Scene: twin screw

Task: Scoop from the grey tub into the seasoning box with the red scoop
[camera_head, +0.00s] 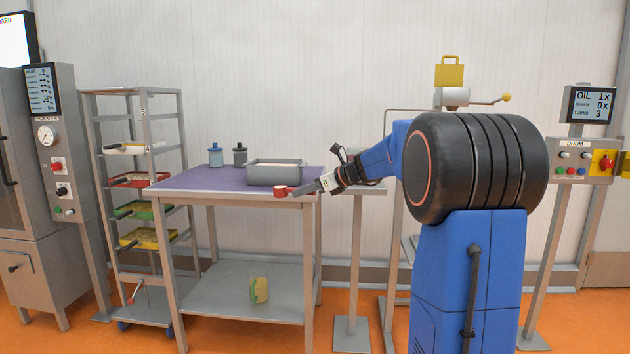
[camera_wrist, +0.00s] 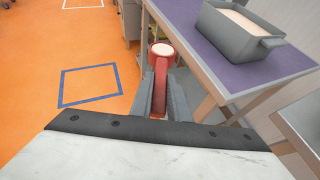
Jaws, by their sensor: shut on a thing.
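My gripper (camera_head: 308,189) is shut on the handle of the red scoop (camera_head: 280,193), in front of the table's front right corner. In the wrist view the jaws (camera_wrist: 160,98) clasp the handle, and the scoop's round bowl (camera_wrist: 162,48) points away from me. Its bowl looks full of pale stuff and roughly level, over the orange floor beside the table. The grey tub (camera_head: 275,178), with pale contents, stands on the purple table top, apart from the scoop; it also shows in the wrist view (camera_wrist: 230,37). I cannot tell for sure which thing is the seasoning box.
The table (camera_head: 196,184) also bears two lidded jars (camera_head: 216,157). A rack (camera_head: 182,121) with several trays stands left. A screen (camera_head: 590,105) reads OIL 1x, TURNS 3.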

